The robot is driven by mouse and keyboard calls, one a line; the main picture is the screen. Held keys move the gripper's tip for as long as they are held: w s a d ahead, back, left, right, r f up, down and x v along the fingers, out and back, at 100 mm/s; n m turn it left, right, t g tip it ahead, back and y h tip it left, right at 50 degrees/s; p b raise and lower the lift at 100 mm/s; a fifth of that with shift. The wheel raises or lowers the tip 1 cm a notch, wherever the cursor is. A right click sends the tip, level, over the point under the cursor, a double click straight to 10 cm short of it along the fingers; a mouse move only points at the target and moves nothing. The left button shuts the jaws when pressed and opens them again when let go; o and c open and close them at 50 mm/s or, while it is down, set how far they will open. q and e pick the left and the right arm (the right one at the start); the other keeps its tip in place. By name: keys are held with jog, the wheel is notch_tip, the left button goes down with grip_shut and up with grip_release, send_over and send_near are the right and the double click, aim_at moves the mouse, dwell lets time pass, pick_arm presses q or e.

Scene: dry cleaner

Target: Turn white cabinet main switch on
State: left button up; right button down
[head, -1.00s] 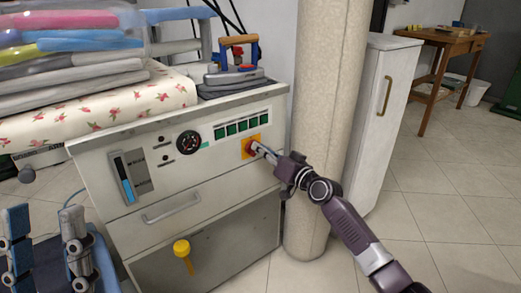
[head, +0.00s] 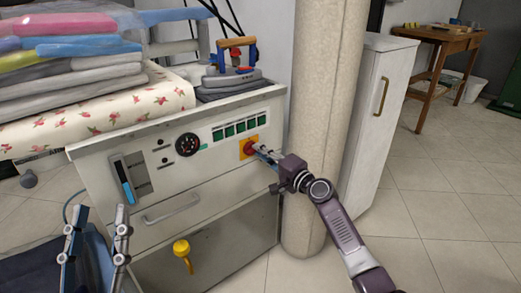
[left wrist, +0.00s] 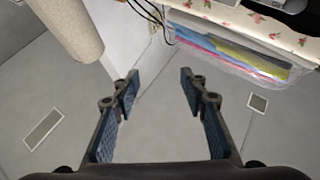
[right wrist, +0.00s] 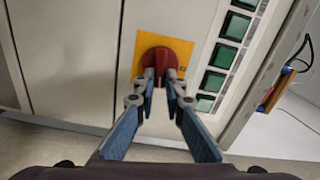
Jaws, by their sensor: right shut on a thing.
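The white cabinet (head: 170,187) stands in the middle of the head view. Its main switch is a red rotary knob (head: 248,148) on a yellow plate, at the right of the front panel. My right gripper (head: 258,150) is at the knob. In the right wrist view the gripper (right wrist: 162,86) has its two fingertips on either side of the red knob's grip (right wrist: 161,62), shut on it. The yellow plate (right wrist: 181,50) shows around the knob. My left gripper (head: 96,217) is open and empty at the lower left; its fingers are spread in the left wrist view (left wrist: 163,95).
The panel also holds a black dial (head: 187,143), green buttons (head: 237,127) and a gauge (head: 127,180). An iron (head: 235,60) stands on top. A round column (head: 325,110) is close on the right.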

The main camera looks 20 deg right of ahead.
pick_arm(q)
jog(key=shift+w+f+g, duration=0.5)
jog(key=shift+f, duration=0.3)
jog(key=shift+w+f+g, duration=0.45)
jog(key=shift+f+g, duration=0.05)
jog(key=shift+f, duration=0.3)
pick_arm(e)
jog(key=shift+f+m, duration=0.15)
jog(key=shift+m, duration=0.85)
jog(key=c, duration=2)
grip_release()
pick_arm(q)
jog(key=shift+d, duration=0.1)
pick_arm(e)
jog(key=shift+s+d, duration=0.1)
jog(key=v, duration=1.2)
